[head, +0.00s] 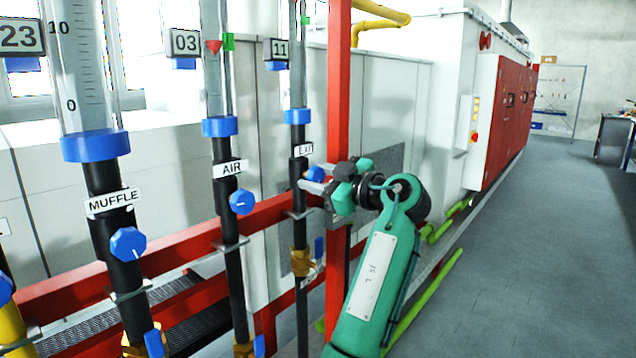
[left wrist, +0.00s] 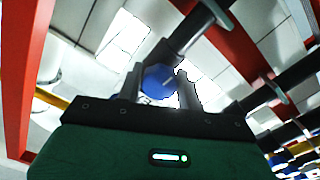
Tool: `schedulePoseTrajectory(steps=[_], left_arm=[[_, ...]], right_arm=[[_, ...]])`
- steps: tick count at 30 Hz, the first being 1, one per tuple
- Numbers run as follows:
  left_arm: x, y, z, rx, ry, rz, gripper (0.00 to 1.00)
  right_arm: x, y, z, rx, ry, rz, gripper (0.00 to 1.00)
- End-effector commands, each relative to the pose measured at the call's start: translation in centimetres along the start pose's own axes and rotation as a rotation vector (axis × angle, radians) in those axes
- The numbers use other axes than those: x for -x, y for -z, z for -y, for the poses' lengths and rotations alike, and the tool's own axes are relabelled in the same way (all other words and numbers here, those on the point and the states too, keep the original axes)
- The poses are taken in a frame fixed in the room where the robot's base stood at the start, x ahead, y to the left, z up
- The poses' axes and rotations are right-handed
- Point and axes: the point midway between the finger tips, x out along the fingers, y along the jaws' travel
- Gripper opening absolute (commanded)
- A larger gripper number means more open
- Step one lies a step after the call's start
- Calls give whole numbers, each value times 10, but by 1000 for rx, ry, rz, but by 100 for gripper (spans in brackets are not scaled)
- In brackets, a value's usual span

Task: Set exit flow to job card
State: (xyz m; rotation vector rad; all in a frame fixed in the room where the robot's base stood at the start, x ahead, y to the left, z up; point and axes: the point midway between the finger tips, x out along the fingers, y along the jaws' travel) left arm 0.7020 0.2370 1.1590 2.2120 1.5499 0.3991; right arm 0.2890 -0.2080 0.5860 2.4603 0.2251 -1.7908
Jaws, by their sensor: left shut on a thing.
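The EXIT flow tube (head: 298,70) stands right of the AIR and MUFFLE tubes, with an EXIT label (head: 306,149) and a small plate reading 11 (head: 276,50). A green marker (head: 305,20) sits high on it. Its blue knob (head: 316,173) shows in part behind my gripper. My left gripper (head: 308,183) is at this knob. In the left wrist view the blue knob (left wrist: 159,81) lies between the two fingers, and the gripper is shut on it. The float in the EXIT tube cannot be made out. My right gripper is not in view.
A red upright post (head: 338,90) stands close beside my gripper, joined to a red rail (head: 190,232). The AIR knob (head: 241,202) and MUFFLE knob (head: 128,244) are to the left. The grey floor (head: 530,250) at right is open.

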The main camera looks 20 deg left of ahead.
Motion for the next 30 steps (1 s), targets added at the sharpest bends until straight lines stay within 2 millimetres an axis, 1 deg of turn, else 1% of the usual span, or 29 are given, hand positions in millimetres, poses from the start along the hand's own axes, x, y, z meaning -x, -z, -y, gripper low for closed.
schedulePoseTrajectory(steps=[12, 13, 16, 25, 30], left_arm=[[0, 2, -1, 7, -2, -3, 14], [0, 2, -1, 7, -2, -3, 39], [0, 2, -1, 6, -2, -3, 58], [0, 1, 0, 5, -1, -1, 59], [-5, 1, 1, 5, -1, -1, 59]], right_arm=[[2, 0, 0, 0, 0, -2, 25], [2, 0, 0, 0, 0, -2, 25], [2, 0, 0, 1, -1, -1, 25], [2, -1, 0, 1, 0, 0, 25], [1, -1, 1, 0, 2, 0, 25]])
